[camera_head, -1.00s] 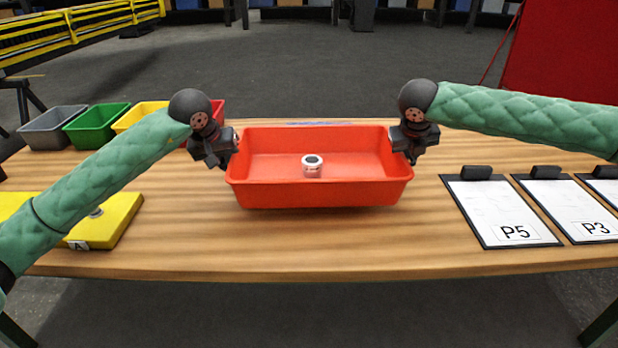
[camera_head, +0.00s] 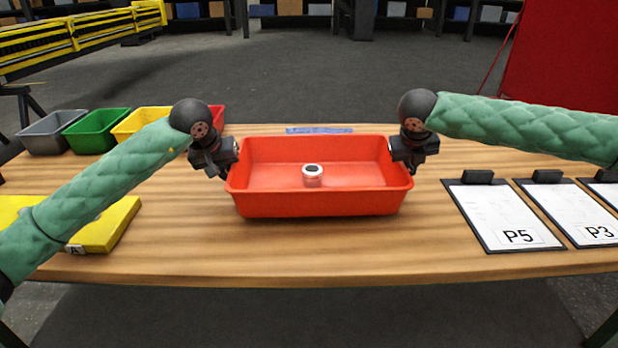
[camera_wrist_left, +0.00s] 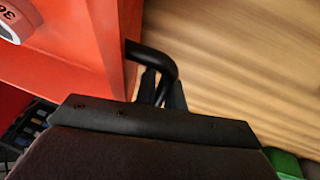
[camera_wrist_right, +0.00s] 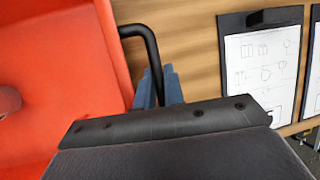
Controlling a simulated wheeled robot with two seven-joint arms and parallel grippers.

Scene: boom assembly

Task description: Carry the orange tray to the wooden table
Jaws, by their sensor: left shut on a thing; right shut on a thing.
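The orange tray (camera_head: 320,204) is level over the middle of the wooden table (camera_head: 330,250). Whether its underside touches the tabletop is hard to tell. A small white and dark round part (camera_head: 313,175) sits inside it. My left gripper (camera_head: 232,152) is shut on the tray's left handle, a black bar (camera_wrist_left: 160,60) that shows in the left wrist view. My right gripper (camera_head: 394,150) is shut on the right handle, whose black bar (camera_wrist_right: 148,42) shows in the right wrist view. The fingertips partly cover both handles.
Grey (camera_head: 55,134), green (camera_head: 97,131), yellow and red bins line the back left. A yellow block (camera_head: 110,225) lies at the left. Clipboards marked P5 (camera_head: 500,215) and P3 (camera_head: 580,212) lie at the right. A blue strip (camera_head: 318,130) is behind the tray. Table in front is clear.

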